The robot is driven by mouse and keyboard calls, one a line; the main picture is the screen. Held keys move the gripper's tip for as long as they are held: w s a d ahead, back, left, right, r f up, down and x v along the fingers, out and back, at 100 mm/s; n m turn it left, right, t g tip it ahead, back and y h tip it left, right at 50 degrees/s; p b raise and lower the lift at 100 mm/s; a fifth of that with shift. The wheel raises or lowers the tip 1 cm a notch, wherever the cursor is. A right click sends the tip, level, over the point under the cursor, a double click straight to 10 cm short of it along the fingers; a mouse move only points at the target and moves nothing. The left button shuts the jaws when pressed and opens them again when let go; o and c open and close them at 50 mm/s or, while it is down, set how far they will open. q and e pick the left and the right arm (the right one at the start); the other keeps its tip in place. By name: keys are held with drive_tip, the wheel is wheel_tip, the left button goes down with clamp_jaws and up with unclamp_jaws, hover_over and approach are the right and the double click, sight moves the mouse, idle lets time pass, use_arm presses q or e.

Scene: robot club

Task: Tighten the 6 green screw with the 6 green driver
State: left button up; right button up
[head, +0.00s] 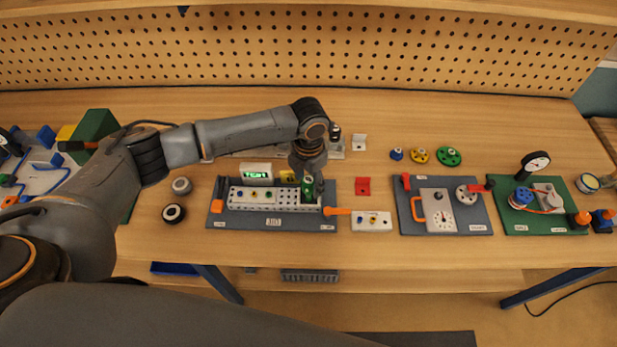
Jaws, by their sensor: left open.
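My left gripper (306,174) points down over the right part of a grey board, with its arm reaching in from the left. It is open. A green upright piece (308,189), which looks like the green driver's handle, stands right at the fingertips. Whether the fingers touch it is too small to tell. It stands at the right part of a light perforated bar (285,206) on the grey board (232,218). Several small coloured screw heads sit along the bar's left part. I cannot make out the green screw; the gripper and green piece may hide it. My right gripper is not in view.
A lit green display (256,172) stands behind the bar. An orange-handled tool (337,211) lies near a white block (371,222).

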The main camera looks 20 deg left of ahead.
use_arm(q)
drive_tip(key=shift+r+n, duration=0.15)
drive_tip(key=shift+n, duration=2.45)
drive_tip(key=n, duration=0.6)
clamp_jaws()
drive_tip(key=m, duration=0.5)
drive_tip(key=shift+b, duration=0.3)
drive_tip(key=m, duration=0.5)
drive_tip(key=shift+f+b, duration=0.2)
drive_tip(key=shift+b, duration=0.15)
drive_tip(key=c, duration=0.7)
unclamp_jaws()
drive_tip(key=shift+m, duration=0.3)
drive_tip(key=shift+c, duration=0.2)
drive_tip(key=shift+r, duration=0.1)
clamp_jaws()
drive_tip(key=shift+r+p, duration=0.7)
drive_tip(key=shift+r, duration=2.75)
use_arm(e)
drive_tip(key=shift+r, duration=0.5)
